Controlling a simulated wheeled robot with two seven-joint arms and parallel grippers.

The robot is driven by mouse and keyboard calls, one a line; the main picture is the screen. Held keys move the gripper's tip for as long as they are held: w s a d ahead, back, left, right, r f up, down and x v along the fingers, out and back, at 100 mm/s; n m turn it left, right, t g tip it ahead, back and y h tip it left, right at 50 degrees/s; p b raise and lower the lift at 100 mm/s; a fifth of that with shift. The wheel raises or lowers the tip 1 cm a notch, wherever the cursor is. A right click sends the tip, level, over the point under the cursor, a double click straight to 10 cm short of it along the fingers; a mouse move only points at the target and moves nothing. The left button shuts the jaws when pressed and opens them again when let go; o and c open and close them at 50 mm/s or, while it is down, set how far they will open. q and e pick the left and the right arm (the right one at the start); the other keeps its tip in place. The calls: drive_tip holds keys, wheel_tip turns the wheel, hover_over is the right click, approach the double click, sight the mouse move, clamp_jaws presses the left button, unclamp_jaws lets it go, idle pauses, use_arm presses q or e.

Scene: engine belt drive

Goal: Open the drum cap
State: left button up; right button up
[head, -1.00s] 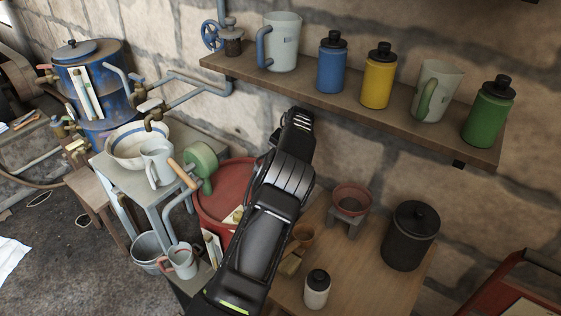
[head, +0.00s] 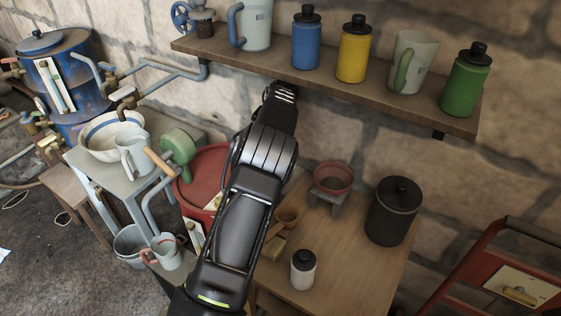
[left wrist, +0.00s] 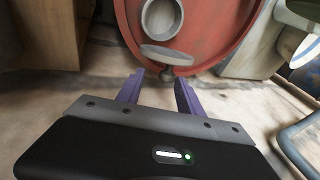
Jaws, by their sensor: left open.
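The red drum (head: 205,165) stands between the grey table and the wooden table, partly hidden behind my left arm in the head view. Its red top also shows in the left wrist view (left wrist: 215,25), with a round grey-rimmed fitting (left wrist: 162,17). A flat grey oval piece (left wrist: 167,55) sits beside that fitting at the drum's near edge; I cannot tell for sure whether it is the cap. My left gripper (left wrist: 160,76) is open and empty, its purple fingertips just short of this grey piece. The fingers are hidden in the head view. My right gripper is not in view.
A green round part with a wooden handle (head: 177,146) is left of the drum. The grey table (head: 130,187) holds a bowl and jug. The wooden table (head: 350,270) holds a black pot and white bottle. A shelf (head: 330,85) with bottles runs along the wall.

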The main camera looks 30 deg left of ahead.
use_arm(q)
drive_tip(key=s+d+b, duration=0.2)
drive_tip(key=s+d, duration=0.2)
drive_tip(key=d, duration=0.5)
drive_tip(key=shift+s+d+b, duration=0.2)
drive_tip(key=shift+d+b, duration=0.15)
drive_tip(key=shift+d, duration=0.05)
